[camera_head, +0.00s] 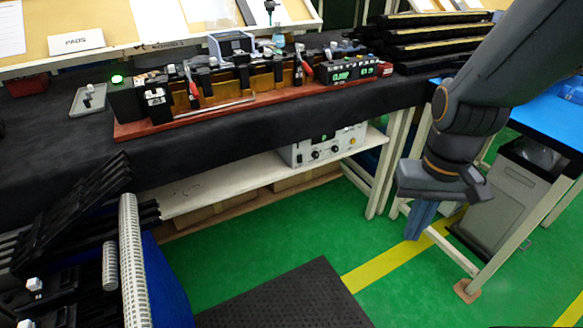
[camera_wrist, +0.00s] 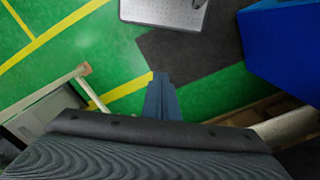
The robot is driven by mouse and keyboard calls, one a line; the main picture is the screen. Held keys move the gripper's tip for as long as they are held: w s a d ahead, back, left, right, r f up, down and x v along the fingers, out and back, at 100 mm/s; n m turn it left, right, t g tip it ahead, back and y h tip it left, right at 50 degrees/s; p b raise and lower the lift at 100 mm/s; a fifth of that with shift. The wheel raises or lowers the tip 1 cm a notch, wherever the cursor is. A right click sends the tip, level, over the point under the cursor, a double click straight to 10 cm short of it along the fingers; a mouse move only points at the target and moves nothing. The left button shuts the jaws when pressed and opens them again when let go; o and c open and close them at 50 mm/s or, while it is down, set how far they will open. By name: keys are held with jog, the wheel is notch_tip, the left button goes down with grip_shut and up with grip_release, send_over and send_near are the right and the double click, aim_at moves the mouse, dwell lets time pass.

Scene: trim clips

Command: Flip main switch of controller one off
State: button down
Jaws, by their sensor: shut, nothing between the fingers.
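A pale box with dark knobs and a small panel (camera_head: 328,146) stands on the white lower shelf under the bench. It looks like a controller, but its label and any main switch are too small to read. On the bench, a unit with green lit displays (camera_head: 352,74) sits at the right end of the fixture. I cannot tell which unit is controller one. My gripper (camera_head: 420,222) hangs over the green floor, right of the shelf and apart from both units. Its blue fingers (camera_wrist: 162,92) are shut and empty in the wrist view, which shows neither unit clearly.
A white bench leg (camera_head: 385,165) stands between my gripper and the shelf. A dark mat (camera_head: 290,298) lies on the floor. A grey cabinet (camera_head: 510,195) stands under the blue-topped table at right. Black parts (camera_head: 75,215) fill the left foreground.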

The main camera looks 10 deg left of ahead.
aim_at(301, 161)
jog(key=w+a+f+m+t+b, duration=0.1)
jog(key=w+f+m+t+b, duration=0.15)
jog(key=w+f, duration=0.4)
jog(key=w+a+f+m+t+y+b, duration=0.1)
jog(key=w+f+t+b, duration=0.15)
jog(key=w, duration=0.65)
jog(key=w+a+f+m+t+b, duration=0.1)
jog(key=w+f+m+t+b, duration=0.1)
jog(key=w+f+b, duration=0.45)
jog(key=w+a+f+m+t+y+b, duration=0.2)
jog(key=w+a+t+y, duration=0.1)
jog(key=w+a, duration=0.3)
jog(key=w+a+f+m+t+y+b, duration=0.3)
jog(key=w+a+y, duration=0.2)
jog(key=w+a, duration=0.1)
jog(key=shift+f+m, duration=0.15)
jog(key=shift+m, duration=0.2)
jog(key=shift+a, duration=0.15)
jog(key=b+x, duration=0.1)
jog(key=x, duration=0.6)
jog(key=b+x, duration=0.1)
jog(key=x, duration=0.6)
jog(key=shift+r, duration=0.25)
